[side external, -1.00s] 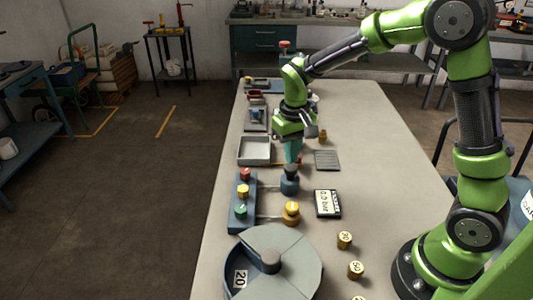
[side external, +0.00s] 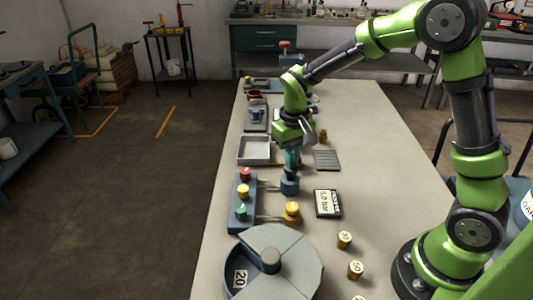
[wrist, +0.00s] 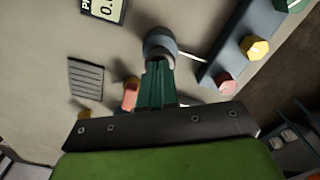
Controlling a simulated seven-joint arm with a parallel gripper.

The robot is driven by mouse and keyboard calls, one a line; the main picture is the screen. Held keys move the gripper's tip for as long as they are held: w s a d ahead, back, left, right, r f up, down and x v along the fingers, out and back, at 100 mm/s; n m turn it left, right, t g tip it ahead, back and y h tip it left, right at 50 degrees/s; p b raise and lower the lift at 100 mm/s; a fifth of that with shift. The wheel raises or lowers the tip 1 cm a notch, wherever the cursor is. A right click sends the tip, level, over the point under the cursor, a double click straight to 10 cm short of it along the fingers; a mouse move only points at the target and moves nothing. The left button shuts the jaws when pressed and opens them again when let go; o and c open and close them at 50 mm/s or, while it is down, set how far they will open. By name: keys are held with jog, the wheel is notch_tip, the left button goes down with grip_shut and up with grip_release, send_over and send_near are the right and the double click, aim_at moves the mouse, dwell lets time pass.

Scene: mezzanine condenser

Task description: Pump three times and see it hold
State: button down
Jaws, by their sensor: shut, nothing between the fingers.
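The pump (side external: 290,186) is a short blue cylinder standing on the table beside the button block. In the wrist view the pump (wrist: 160,42) sits just beyond my fingertips. My gripper (side external: 291,170) is shut and empty, pointing down at the top of the pump, and seems to touch it. The teal fingers (wrist: 158,68) hide part of the pump's top.
A blue block (side external: 242,204) with red, yellow and green buttons stands left of the pump. A yellow-topped knob (side external: 291,212) is in front. A grey tray (side external: 254,151), a ribbed plate (side external: 327,160), a round divided drum (side external: 275,275) and brass weights (side external: 344,239) stand around. The right side of the table is mostly clear.

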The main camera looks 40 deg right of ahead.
jog(key=shift+f, duration=1.05)
jog(key=shift+r, duration=2.95)
notch_tip(320, 180, up, 4)
jog(key=shift+f, duration=3.05)
jog(key=shift+f, duration=0.2)
